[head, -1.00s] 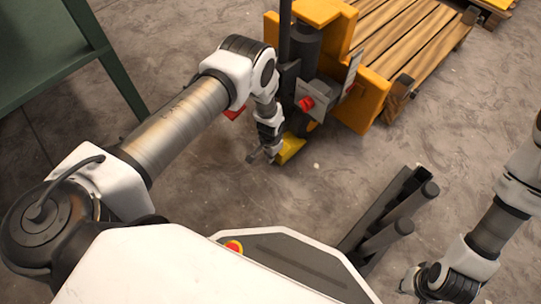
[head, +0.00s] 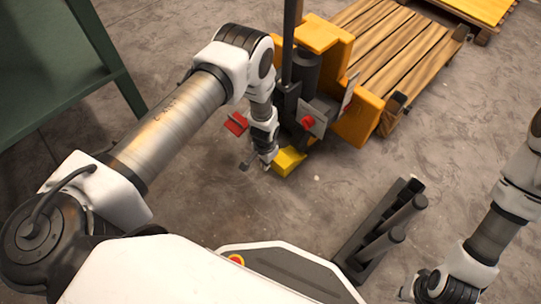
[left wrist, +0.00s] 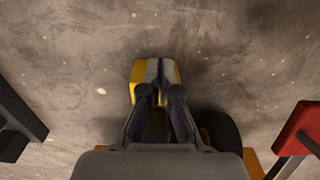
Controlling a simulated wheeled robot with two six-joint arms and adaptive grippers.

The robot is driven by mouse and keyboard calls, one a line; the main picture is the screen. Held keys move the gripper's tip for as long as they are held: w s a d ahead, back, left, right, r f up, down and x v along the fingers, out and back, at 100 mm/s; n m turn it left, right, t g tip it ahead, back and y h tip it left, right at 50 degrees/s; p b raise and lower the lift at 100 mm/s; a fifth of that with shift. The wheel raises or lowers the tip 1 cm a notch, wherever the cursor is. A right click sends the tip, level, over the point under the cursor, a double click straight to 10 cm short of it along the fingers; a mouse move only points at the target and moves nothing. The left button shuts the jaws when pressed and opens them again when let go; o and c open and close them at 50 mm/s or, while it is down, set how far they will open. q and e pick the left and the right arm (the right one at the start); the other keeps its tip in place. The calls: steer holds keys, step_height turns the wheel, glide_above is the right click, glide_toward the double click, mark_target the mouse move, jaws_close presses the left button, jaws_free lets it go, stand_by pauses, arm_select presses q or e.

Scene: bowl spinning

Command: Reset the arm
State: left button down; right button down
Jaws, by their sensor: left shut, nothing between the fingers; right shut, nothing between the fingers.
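My left arm reaches out from the left in the head view. Its gripper (head: 266,163) hangs low over the concrete floor, beside a yellow block-like part (head: 289,161). In the left wrist view the two dark fingers (left wrist: 158,75) lie side by side, shut with nothing between them. The yellow part (left wrist: 138,80) shows behind the fingers; I cannot tell whether they touch it. My right arm comes in at the right edge and bends down to the bottom right corner.
An orange pallet truck (head: 362,122) stands just beyond my left gripper, with a wooden pallet (head: 385,35) behind it. A green table-like frame (head: 45,60) is at upper left. A dark rack with cylinders (head: 385,235) stands lower right. Floor between is clear.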

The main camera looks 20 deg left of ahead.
arm_select(q)
steer(key=s+a+r+n+p, duration=0.1)
steer(key=s+r, duration=0.4)
steer(key=s, duration=0.4)
steer(key=s+r+n, duration=0.2)
steer(key=s+r, duration=0.2)
steer(key=s, duration=0.4)
steer(key=s+a+r+n+p, duration=0.1)
steer(key=s+r, duration=0.4)
steer(key=s, duration=0.4)
step_height(320, 180, up, 38)
steer(key=w+p, duration=0.1)
steer(key=p, duration=3.7)
